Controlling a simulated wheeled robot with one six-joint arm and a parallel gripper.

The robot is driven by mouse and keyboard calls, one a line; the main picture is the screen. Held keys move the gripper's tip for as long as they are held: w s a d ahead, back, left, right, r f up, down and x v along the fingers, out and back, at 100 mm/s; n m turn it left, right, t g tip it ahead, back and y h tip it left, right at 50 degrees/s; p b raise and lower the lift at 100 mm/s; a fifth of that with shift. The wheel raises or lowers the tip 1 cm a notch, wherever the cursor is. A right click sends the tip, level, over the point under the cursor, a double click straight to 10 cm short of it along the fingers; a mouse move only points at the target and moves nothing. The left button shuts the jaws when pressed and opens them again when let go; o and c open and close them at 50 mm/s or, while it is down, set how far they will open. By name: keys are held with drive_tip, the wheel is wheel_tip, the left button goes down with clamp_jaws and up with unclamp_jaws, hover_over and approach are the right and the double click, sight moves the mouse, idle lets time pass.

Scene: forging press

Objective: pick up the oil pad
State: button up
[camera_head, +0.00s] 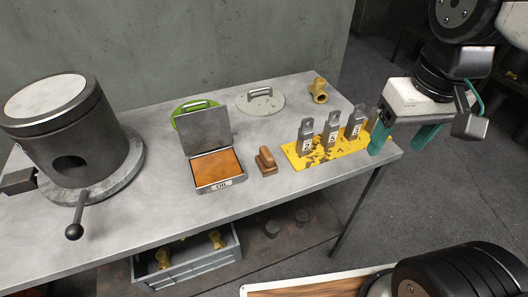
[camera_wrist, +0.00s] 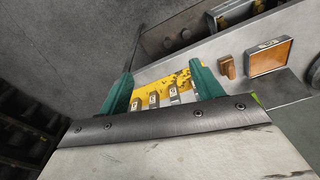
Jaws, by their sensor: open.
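The oil pad (camera_head: 215,168) is an orange-brown pad in a shallow metal box labelled OIL, its grey lid (camera_head: 207,131) standing open behind it. It sits on the grey metal table, left of the middle. In the wrist view the oil pad (camera_wrist: 268,57) shows at the upper right, outside the fingers. My gripper (camera_head: 402,140) has teal fingers, open and apart. It is at the table's right end, well to the right of the pad. In the wrist view, my gripper (camera_wrist: 163,75) has nothing seen held between its fingers.
A brown wooden block (camera_head: 266,161) stands right of the pad. A yellow plate (camera_head: 318,152) with several upright metal tags lies between it and my gripper. A dark cylindrical press (camera_head: 92,150) stands left. Green and grey handled discs and a brass fitting (camera_head: 318,91) are behind.

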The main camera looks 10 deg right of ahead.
drive_tip(key=w+a+f+n, duration=0.1)
drive_tip(key=w+a+f, duration=0.2)
drive_tip(key=w+a, duration=0.55)
drive_tip(key=n+g, duration=0.1)
drive_tip(key=n, duration=0.1)
hover_over(267, 152)
drive_tip(key=f, duration=0.9)
drive_tip(key=shift+a+f, duration=0.3)
drive_tip(key=shift+a, duration=0.1)
drive_tip(key=f, duration=0.7)
drive_tip(key=shift+d+f, duration=0.1)
drive_tip(key=shift+d, duration=0.25)
drive_tip(key=shift+f, duration=0.3)
drive_tip(key=shift+c, duration=0.3)
drive_tip(key=c, duration=1.1)
